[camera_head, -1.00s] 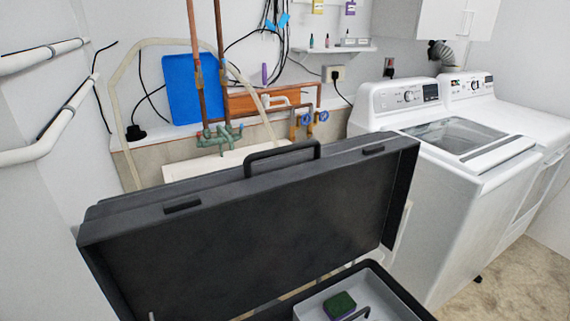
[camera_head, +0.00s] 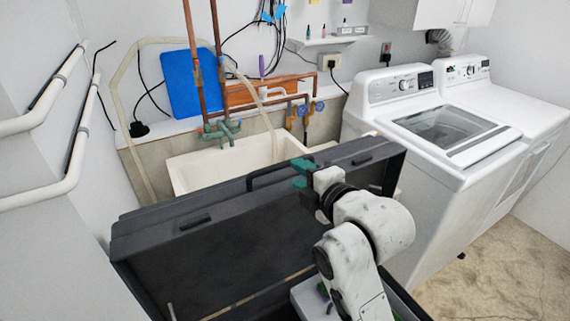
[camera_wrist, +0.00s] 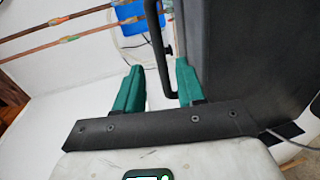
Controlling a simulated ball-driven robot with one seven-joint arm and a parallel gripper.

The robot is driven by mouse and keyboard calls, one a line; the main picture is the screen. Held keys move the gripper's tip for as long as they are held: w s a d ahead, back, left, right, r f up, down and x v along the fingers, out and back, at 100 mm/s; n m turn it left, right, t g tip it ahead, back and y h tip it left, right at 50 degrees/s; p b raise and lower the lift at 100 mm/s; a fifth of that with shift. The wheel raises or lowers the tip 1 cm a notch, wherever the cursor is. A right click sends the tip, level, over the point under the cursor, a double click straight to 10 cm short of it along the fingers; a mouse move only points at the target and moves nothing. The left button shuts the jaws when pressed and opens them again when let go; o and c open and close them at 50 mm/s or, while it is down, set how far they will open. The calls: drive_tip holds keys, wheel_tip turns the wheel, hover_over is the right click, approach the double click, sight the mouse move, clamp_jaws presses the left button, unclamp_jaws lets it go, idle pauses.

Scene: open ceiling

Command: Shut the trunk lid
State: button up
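The dark grey trunk lid (camera_head: 205,268) stands open and tilted in the head view, its inner side facing me. Its black handle (camera_head: 262,176) is on the top edge and also shows in the wrist view (camera_wrist: 158,48). My gripper (camera_head: 301,174) is at the handle's right end, its green fingers apart. In the wrist view my gripper (camera_wrist: 158,85) is open, with the handle bar ahead of and between the fingertips; I cannot tell whether they touch it. The trunk's lower part (camera_head: 405,306) is mostly hidden behind my arm.
A pale sink (camera_head: 215,160) and copper pipes with valves (camera_head: 220,130) are behind the lid. A white washing machine (camera_head: 395,98) stands close on the right. White wall pipes (camera_head: 70,150) run at left. Bare floor (camera_head: 500,270) shows at right.

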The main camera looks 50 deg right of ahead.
sight(287, 166)
drive_tip(key=p+x, duration=0.1)
drive_tip(key=x, duration=0.6)
drive_tip(key=shift+w+d+f, duration=0.1)
drive_tip(key=shift+w, duration=0.1)
clamp_jaws()
idle(0.4)
